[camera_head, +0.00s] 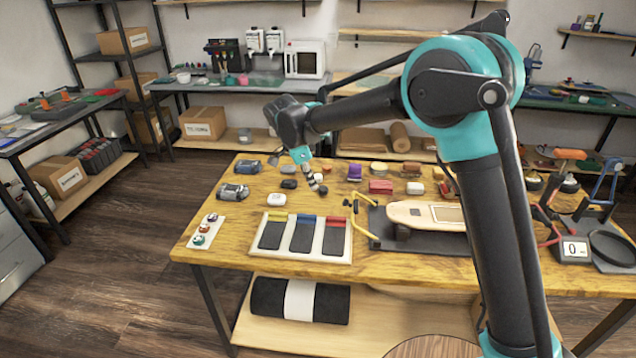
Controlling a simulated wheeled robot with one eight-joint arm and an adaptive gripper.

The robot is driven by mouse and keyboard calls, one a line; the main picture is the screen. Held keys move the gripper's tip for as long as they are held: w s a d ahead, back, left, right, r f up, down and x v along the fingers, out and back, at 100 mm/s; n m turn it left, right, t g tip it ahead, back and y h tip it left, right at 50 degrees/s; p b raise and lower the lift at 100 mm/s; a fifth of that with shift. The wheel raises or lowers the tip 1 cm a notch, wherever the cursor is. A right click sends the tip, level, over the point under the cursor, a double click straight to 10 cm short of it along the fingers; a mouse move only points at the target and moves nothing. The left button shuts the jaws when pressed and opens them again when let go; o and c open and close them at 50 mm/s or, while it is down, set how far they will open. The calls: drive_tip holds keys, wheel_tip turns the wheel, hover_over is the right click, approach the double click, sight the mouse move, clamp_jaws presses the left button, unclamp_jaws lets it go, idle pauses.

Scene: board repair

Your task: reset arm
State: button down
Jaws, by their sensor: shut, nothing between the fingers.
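My arm reaches from the lower right up and over to the left. My gripper (318,188) hangs above the left-middle part of the wooden table (205,245), pointing down. Its fingers look closed and hold nothing. It is among small items on the table top, close to a dark rounded item (289,184) and a white rounded one (276,200). Whether the fingertips touch the table cannot be told from this view.
A board with coloured pads (304,236) lies in front of the gripper. A skateboard deck (425,215) lies on a black mat to the right, beside a yellow tool (362,222). A digital scale (573,251) sits far right. Shelves and benches line the walls.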

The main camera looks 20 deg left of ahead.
idle(0.4)
drive_tip(key=d+n, duration=0.1)
drive_tip(key=d, duration=1)
drive_tip(key=w+d+n+y, duration=0.1)
drive_tip(key=d+n, duration=0.1)
drive_tip(key=d, duration=0.9)
drive_tip(key=w+d+n, duration=0.1)
drive_tip(key=d, duration=1)
drive_tip(key=shift+w+n+y, duration=0.2)
drive_tip(key=shift+n+y, duration=0.1)
drive_tip(key=shift+y, duration=0.1)
drive_tip(key=s+d+f+n, duration=0.2)
drive_tip(key=s+d+f, duration=0.1)
drive_tip(key=s+d, duration=0.5)
drive_tip(key=s+d+f+n+t, duration=0.1)
drive_tip(key=s+d+f, duration=0.3)
drive_tip(key=s+d, duration=0.4)
drive_tip(key=d+n, duration=0.1)
drive_tip(key=d, duration=0.3)
drive_tip(key=shift+f+n+t+y, duration=0.25)
drive_tip(key=shift+n+t+y, duration=0.05)
drive_tip(key=shift+n+y, duration=0.1)
drive_tip(key=shift+s, duration=0.1)
